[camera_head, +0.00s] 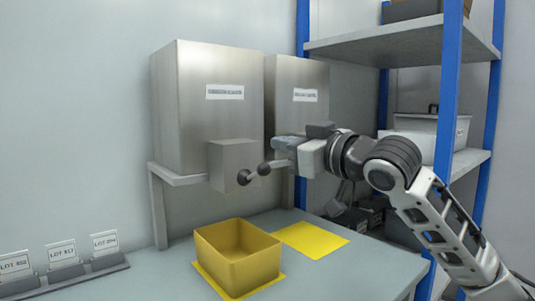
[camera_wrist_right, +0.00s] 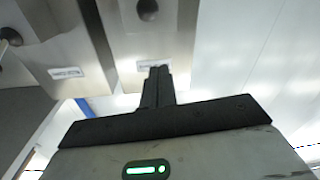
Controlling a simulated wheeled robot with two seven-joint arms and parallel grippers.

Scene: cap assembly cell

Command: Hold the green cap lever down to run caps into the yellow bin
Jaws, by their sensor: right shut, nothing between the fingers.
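The yellow bin (camera_head: 237,270) stands upright on the bench below the left metal dispenser (camera_head: 207,105), and I see no caps inside. A lever with dark round knobs (camera_head: 264,169) projects from the small box on that dispenser's front. I see no green on it. My right gripper (camera_head: 277,156) is beside the lever's outer end, in front of the dispensers. Whether it touches the lever is unclear. In the right wrist view its fingers (camera_wrist_right: 157,72) are shut and empty, with a dark knob (camera_wrist_right: 147,9) beyond them. My left gripper is out of view.
A second metal dispenser (camera_head: 300,105) stands to the right, its lower front partly hidden by my right arm. An empty yellow mat (camera_head: 311,239) lies right of the bin. A blue-posted shelf (camera_head: 450,90) is at right. Lot signs (camera_head: 62,252) stand in a rack at left.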

